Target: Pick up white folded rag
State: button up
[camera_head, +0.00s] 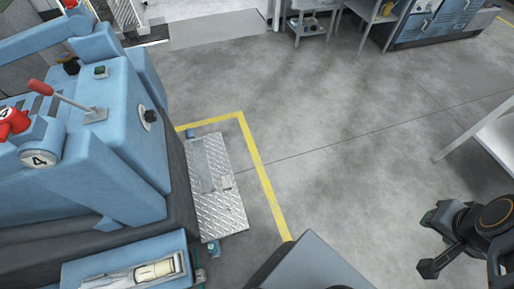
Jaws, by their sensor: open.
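I cannot make out a white folded rag anywhere in this view. My gripper (429,243) is at the lower right, dark, with its two fingers spread apart and nothing between them. It is above bare grey floor, partly cut off by the right edge of the picture. A pale cream and whitish item (152,270) lies in a blue tray (72,278) at the lower left. It looks like a rounded body with a narrower end, but I cannot tell what it is. My gripper is far to its right.
A blue machine (128,130) with a red-knobbed lever (68,95) fills the left. A metal tread plate (219,212) lies beside it, inside a yellow floor line (256,165). A pale table (496,138) stands at right. Blue cabinets (440,22) stand behind. The middle floor is clear.

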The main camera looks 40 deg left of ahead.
aim_at(226, 183)
jog(key=i, duration=2.15)
jog(key=u, duration=4.25)
jog(key=i, duration=1)
jog(key=u, duration=0.05)
